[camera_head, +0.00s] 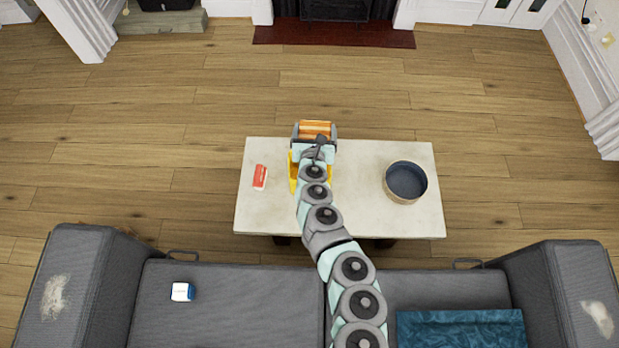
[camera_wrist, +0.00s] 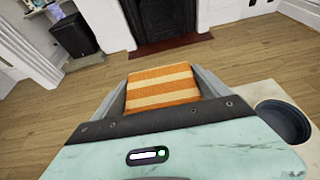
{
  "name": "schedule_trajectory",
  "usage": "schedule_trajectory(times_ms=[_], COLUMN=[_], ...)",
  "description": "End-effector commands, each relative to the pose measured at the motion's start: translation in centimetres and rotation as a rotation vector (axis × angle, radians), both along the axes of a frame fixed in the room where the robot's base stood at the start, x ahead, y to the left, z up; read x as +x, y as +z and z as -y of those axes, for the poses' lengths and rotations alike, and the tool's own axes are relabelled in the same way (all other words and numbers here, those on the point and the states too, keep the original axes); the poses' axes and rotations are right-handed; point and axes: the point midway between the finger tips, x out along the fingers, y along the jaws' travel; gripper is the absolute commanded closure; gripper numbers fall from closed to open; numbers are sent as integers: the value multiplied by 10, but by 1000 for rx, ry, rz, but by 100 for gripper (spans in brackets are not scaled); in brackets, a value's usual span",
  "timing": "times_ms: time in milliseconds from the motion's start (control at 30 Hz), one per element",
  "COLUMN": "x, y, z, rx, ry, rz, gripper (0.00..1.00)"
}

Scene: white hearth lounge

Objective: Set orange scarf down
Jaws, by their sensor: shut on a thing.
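The orange scarf (camera_head: 315,129) is a folded bundle with pale stripes. My gripper (camera_head: 315,132) is shut on it, one finger at each side, above the far edge of the pale table (camera_head: 365,215). In the wrist view the scarf (camera_wrist: 162,88) fills the space between the two grey fingers of my gripper (camera_wrist: 165,95). From above I cannot tell how high the scarf is over the table. Something yellow (camera_head: 293,172) on the table is mostly hidden under my arm.
A dark round bowl (camera_head: 406,181) stands at the table's right. A small red and white item (camera_head: 260,177) lies at its left. A grey sofa (camera_head: 230,310) is in front, with a white and blue box (camera_head: 182,291) and a teal cloth (camera_head: 460,328). The wooden floor (camera_head: 220,100) behind is clear.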

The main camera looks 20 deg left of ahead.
Motion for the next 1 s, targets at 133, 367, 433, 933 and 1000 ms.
schedule_trajectory(times_ms=[133, 367, 433, 933, 1000], x=[0, 1, 1, 1, 1], y=[-1, -46, -65, -158, -161], z=[-14, -16, -16, -16, -16], rx=[-4, -2, -1, -3, -4], ry=[25, 25, 22, 27, 28], rz=[4, 5, 2, 6, 6], gripper=[56, 56, 56, 56, 56])
